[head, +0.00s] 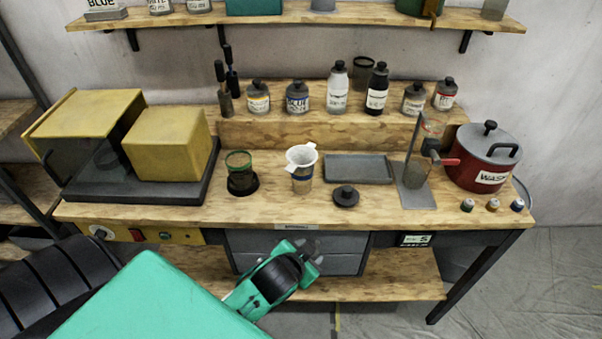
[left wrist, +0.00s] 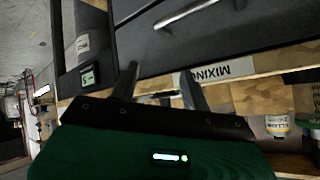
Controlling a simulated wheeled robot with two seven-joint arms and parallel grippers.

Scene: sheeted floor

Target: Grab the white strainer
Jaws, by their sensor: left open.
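The white strainer (head: 301,155) sits on top of a cup with a blue band (head: 302,181), near the middle of the workbench in the head view. It has small tabs at its rim. My left gripper (head: 312,254) is in front of the bench, below the tabletop edge and before the grey drawers. It is open and empty, apart from the strainer. The left wrist view shows its two separated fingers (left wrist: 160,82) facing a drawer and the "MIXING" label (left wrist: 215,73). The strainer cannot be made out in that view. My right gripper is not in view.
Left of the strainer stands a green-rimmed glass in a dark holder (head: 240,175). To its right are a grey tray (head: 358,169), a black lid (head: 345,196), a stand (head: 413,180) and a red pot (head: 480,172). Bottles line the raised shelf (head: 300,128) behind.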

